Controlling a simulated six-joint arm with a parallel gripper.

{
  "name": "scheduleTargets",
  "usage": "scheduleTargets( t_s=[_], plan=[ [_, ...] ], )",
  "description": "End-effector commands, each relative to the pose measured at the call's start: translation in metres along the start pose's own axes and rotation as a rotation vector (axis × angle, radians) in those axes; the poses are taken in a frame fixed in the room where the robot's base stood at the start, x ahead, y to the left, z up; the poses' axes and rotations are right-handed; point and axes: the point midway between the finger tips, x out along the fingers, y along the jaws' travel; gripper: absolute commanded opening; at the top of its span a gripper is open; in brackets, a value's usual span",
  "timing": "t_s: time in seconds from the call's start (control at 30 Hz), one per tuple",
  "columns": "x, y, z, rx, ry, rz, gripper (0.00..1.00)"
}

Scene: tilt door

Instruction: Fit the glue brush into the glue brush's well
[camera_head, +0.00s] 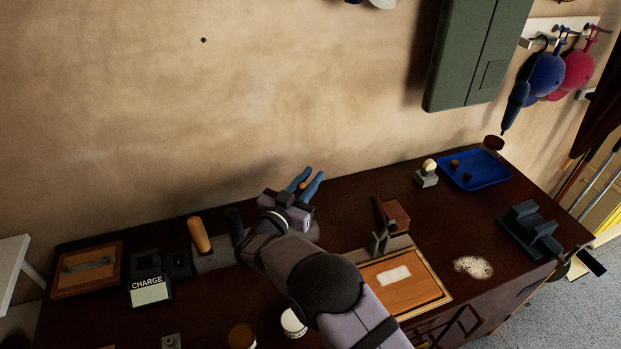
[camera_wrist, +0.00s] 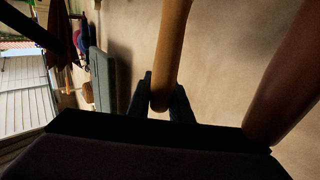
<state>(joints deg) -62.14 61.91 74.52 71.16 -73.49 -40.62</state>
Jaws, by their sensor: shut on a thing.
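My gripper (camera_head: 306,184) is over the back middle of the workbench, its blue fingers pointing towards the wall. In the wrist view the fingers (camera_wrist: 160,98) are shut on the rounded end of a tan wooden handle (camera_wrist: 171,45), taken as the glue brush's. Its other end is out of frame, and my arm hides it in the head view. A grey rack (camera_head: 213,259) stands below and left of my gripper, partly behind my arm. An orange-tan handle (camera_head: 200,236) and a dark handle (camera_head: 235,223) stand upright at it. I cannot tell which well is the brush's.
A brown-red rounded thing (camera_wrist: 285,75) is close at the right of the wrist view. A black CHARGE block (camera_head: 150,290) and a framed wooden tray (camera_head: 88,270) are at left. A white-lidded jar (camera_head: 293,323) is near my arm. A blue tray (camera_head: 474,169) is at right.

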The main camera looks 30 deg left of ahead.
Motion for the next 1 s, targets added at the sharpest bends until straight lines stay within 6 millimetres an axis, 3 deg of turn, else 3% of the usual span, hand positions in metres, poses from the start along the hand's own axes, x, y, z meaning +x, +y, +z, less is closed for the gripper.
scheduleTargets(
  t_s=[0.13,0.17,0.23,0.67,1.0],
  plan=[
    [0.0,0.0,0.005,-0.003,-0.001,0.0,0.0],
    [0.0,0.0,0.004,-0.003,-0.001,0.0,0.26],
    [0.0,0.0,0.005,-0.004,-0.003,0.0,0.4],
    [-0.007,0.001,0.009,-0.01,-0.007,-0.002,0.4],
    [-0.052,0.001,0.009,-0.008,-0.005,-0.003,0.4]
  ],
)
